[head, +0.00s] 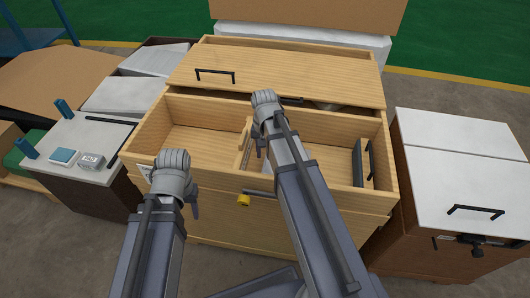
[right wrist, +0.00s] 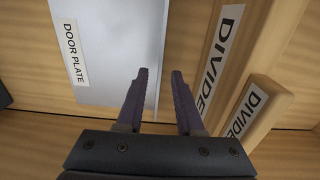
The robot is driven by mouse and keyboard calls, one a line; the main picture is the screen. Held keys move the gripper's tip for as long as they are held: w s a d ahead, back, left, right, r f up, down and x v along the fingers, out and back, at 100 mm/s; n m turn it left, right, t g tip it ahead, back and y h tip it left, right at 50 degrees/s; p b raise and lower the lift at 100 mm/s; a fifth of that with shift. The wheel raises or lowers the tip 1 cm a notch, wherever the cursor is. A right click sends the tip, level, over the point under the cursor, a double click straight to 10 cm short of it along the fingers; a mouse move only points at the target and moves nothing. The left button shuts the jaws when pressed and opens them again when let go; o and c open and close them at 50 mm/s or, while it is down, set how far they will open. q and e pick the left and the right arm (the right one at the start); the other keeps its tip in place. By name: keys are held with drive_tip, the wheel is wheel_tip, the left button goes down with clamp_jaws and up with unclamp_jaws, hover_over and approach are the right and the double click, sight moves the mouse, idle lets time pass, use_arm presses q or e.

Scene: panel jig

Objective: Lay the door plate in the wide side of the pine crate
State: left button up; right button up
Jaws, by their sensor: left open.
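The pine crate (head: 290,200) stands open in front of me, with a wooden divider (head: 243,150) between its two compartments; the right one looks wider. A pale sliver beside the divider may be the door plate, mostly hidden by my right arm. In the right wrist view the grey door plate (right wrist: 115,55) bears its label, with the labelled divider (right wrist: 222,65) to its right. My right gripper (right wrist: 162,72) is open, fingers apart near the plate's right edge; contact is unclear. My left gripper (head: 194,208) is open and empty at the crate's front left.
A dark panel with a black handle (head: 363,162) stands at the crate's right end. A pine lid with a handle (head: 275,75) covers the back. A white-topped cabinet (head: 460,160) is at right; a side table (head: 75,150) with small items is at left. The left compartment looks empty.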

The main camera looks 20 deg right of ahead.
wheel_tip(320, 180, up, 10)
drive_tip(key=p, duration=0.8)
drive_tip(key=shift+f+p, duration=0.15)
drive_tip(key=shift+p, duration=0.15)
